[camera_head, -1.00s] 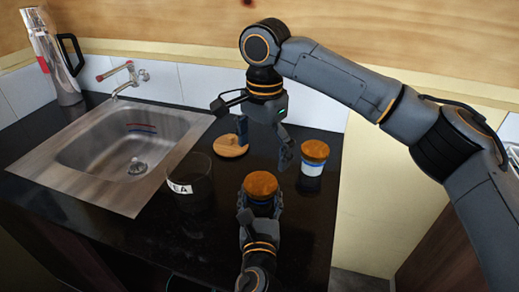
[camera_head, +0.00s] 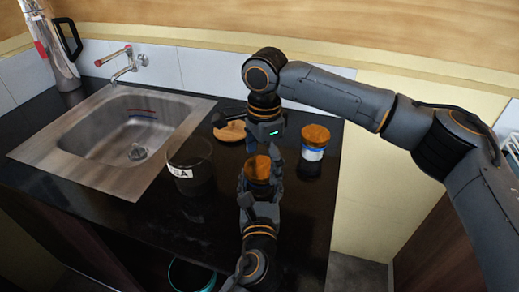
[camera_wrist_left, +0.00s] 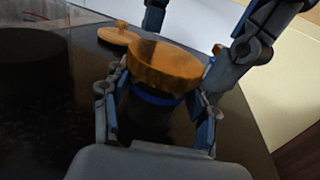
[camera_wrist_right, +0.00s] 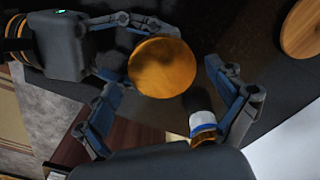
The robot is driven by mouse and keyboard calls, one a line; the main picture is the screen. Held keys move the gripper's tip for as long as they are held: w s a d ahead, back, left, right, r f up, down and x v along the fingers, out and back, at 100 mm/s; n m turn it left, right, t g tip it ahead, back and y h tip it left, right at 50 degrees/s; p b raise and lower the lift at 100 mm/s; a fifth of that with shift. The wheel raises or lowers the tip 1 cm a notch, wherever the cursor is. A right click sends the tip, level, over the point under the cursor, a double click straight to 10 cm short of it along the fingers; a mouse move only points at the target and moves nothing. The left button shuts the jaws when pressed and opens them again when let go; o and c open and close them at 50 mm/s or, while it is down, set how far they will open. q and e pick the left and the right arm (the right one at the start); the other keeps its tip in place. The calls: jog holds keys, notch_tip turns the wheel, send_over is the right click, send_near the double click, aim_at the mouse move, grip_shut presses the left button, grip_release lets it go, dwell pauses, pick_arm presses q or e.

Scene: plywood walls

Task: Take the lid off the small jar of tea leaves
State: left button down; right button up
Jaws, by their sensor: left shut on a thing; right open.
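A small dark jar (camera_wrist_left: 150,115) with a blue band stands upright between the fingers of my left gripper (camera_head: 259,190), which is shut on its body. Its round wooden lid (camera_head: 257,168) is on top and also shows in the left wrist view (camera_wrist_left: 163,65) and the right wrist view (camera_wrist_right: 162,67). My right gripper (camera_wrist_right: 165,75) is open and empty, its fingers spread on either side of the lid from above. I see no clear contact between them. In the head view the right gripper (camera_head: 263,148) partly hides the space behind the lid.
A second jar (camera_head: 312,152), white and blue with a wooden lid, stands just right of my right gripper. A large dark open jar (camera_head: 190,165) lettered "EA" stands left, with a loose wooden lid (camera_head: 230,131) behind it. The sink (camera_head: 120,135) is further left.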

pick_arm(q)
jog(key=shift+f, duration=0.15)
pick_arm(e)
jog(key=shift+f, duration=0.15)
pick_arm(q)
jog(key=shift+a, duration=0.1)
pick_arm(e)
jog(key=shift+f, duration=0.1)
jog(key=c, duration=1.3)
jog(key=shift+s, duration=0.1)
